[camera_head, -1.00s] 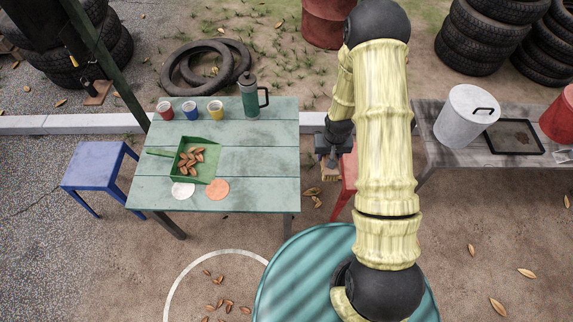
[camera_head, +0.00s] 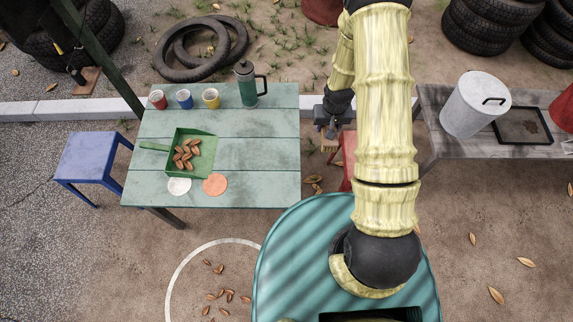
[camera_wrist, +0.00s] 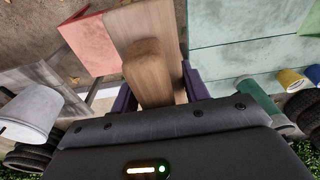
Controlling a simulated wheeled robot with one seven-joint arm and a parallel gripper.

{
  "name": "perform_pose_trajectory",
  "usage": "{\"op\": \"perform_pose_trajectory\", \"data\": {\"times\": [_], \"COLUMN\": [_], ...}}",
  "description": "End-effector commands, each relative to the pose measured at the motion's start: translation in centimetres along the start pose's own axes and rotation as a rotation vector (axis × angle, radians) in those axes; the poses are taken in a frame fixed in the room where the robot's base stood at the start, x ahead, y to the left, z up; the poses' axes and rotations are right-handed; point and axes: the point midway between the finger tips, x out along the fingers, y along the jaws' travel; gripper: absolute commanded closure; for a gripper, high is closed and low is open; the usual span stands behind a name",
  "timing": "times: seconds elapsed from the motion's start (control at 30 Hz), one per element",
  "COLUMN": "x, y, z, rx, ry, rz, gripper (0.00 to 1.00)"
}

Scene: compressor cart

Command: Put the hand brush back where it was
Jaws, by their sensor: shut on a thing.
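The hand brush, a light wooden one, hangs in my gripper and shows in the wrist view (camera_wrist: 152,68), its handle between the dark jaws (camera_wrist: 158,88). In the head view a small part of the brush (camera_head: 329,144) shows below my gripper (camera_head: 331,128). My gripper is shut on the handle, in the air between the green table (camera_head: 245,155) and the grey bench (camera_head: 480,148). A red stool (camera_head: 349,160) is just beside and below it, partly hidden by my arm. The brush's bristles are hard to make out.
The green table bears a green dustpan (camera_head: 172,165) with several brown leaves, three cups, a green flask (camera_head: 246,85) and two round discs. Its right side is clear. The grey bench holds a light bin (camera_head: 476,105) and a dark tray (camera_head: 523,126). A blue stool (camera_head: 88,160) stands left.

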Motion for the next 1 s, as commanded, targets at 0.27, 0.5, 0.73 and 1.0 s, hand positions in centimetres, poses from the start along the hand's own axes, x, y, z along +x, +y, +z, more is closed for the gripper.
{"op": "perform_pose_trajectory", "data": {"times": [0.27,0.5,0.73,1.0], "x": [4.6,9.7,10.7,10.6], "y": [-4.6,-11.2,-13.5,-13.6], "z": [0.7,2.4,3.2,3.2], "rx": [0.002,0.019,0.033,0.032], "ry": [-0.001,0.0,0.003,0.002], "rz": [0.001,0.003,0.004,0.004], "gripper": [0.86,0.86,0.86,0.86]}}
